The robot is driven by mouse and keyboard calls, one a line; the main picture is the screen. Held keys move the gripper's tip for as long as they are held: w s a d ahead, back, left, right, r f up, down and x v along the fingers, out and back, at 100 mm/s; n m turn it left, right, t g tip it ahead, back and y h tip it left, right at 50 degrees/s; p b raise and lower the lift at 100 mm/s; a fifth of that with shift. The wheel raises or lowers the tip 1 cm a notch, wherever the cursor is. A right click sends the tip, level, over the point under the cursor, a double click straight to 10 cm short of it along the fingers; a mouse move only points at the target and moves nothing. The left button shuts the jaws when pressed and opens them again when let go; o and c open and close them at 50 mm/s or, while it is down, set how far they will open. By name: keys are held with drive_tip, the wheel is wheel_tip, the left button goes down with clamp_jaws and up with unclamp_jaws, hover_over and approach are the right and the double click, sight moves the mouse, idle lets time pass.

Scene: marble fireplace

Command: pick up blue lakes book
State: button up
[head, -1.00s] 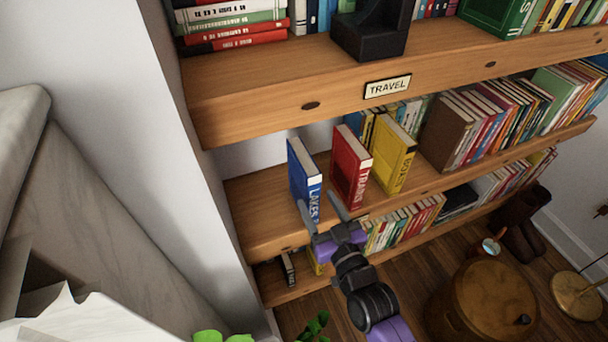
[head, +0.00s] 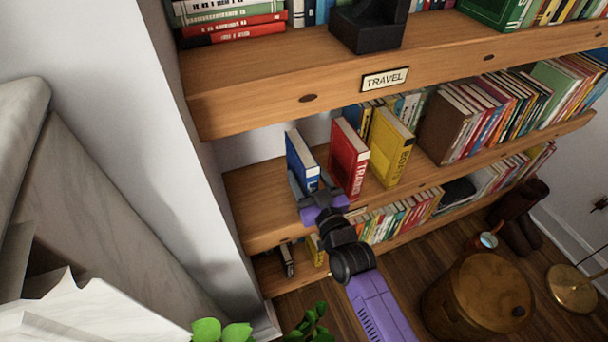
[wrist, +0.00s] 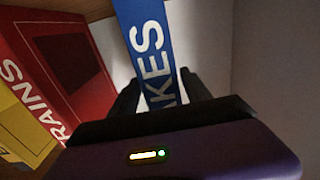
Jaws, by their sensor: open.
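The blue lakes book (head: 300,154) stands upright at the left end of the middle shelf, with "LAKES" on its spine. It also shows in the wrist view (wrist: 143,35), its spine running down between my fingers. My gripper (head: 309,182) is open, with one finger on each side of the book's spine. In the wrist view my gripper (wrist: 160,92) has its dark fingers left and right of the book. Whether either finger touches the book I cannot tell. The lower part of the spine is hidden by my gripper in the head view.
A red trains book (head: 348,160) stands just right of the blue book, and a yellow book (head: 388,148) beyond it. The wooden shelf (head: 255,210) has bare room at its left end, beside a white wall (head: 165,150). A thick upper shelf (head: 250,90) lies above.

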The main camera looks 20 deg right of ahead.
clamp_jaws()
idle(1.2)
drive_tip(key=shift+r, duration=0.2)
